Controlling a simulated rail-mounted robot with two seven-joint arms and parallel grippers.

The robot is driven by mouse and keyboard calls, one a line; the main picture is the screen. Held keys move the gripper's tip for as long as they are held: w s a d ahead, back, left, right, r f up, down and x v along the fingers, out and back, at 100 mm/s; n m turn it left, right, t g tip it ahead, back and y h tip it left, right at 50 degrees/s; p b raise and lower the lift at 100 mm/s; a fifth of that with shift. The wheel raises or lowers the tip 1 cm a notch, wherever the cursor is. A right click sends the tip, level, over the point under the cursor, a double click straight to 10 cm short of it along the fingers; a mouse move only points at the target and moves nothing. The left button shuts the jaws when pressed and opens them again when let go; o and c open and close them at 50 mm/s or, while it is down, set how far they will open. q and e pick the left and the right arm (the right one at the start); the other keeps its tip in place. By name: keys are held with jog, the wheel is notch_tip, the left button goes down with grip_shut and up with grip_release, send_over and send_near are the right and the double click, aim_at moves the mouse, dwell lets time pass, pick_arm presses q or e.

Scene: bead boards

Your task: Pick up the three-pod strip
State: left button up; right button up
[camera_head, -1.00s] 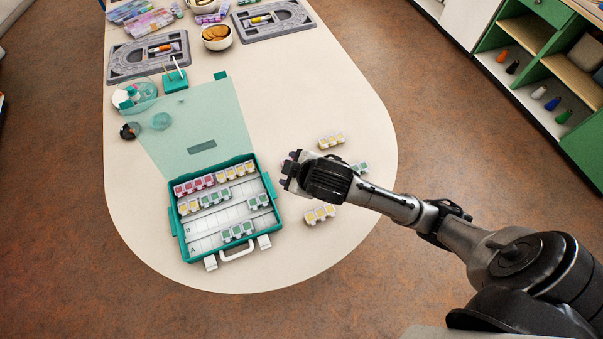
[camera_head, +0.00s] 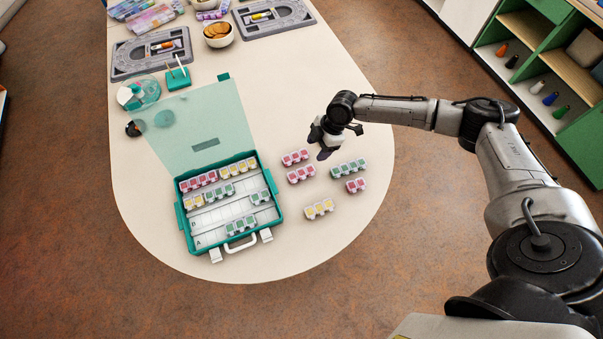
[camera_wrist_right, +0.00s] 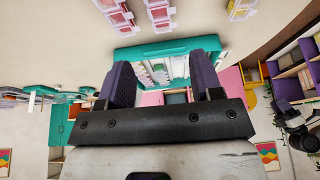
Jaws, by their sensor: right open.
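Several pod strips lie loose on the table right of the case. Two pink strips, one (camera_head: 295,157) just behind the other (camera_head: 300,174), lie nearest my right gripper (camera_head: 322,146). A longer green strip (camera_head: 348,168), a short pink strip (camera_head: 355,185) and a yellow strip (camera_head: 319,208) lie to the right and in front. My right gripper is open and empty, above the table just behind the pink strips. The right wrist view shows its two spread fingers (camera_wrist_right: 163,84) and pink strips (camera_wrist_right: 160,14) cut by the top edge.
The open teal case (camera_head: 277,213) holds several coloured strips in rows, its clear lid (camera_head: 190,125) laid back. Grey boards (camera_head: 128,68), a bowl of biscuits (camera_head: 217,34) and a teal pen holder (camera_head: 178,77) stand farther back. The table's (camera_head: 290,245) front end is clear.

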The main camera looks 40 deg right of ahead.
send_near(302, 174)
jog(key=x, duration=0.2)
jog(key=shift+w+f+b, duration=0.2)
jog(key=shift+f+b, duration=0.05)
jog(key=shift+b, duration=0.05)
jog(key=shift+x, duration=3.35)
jog(key=shift+s, duration=0.15)
jog(key=shift+c, duration=0.3)
jog(key=shift+c, duration=0.8)
jog(key=c, duration=0.5)
jog(key=shift+r, duration=0.15)
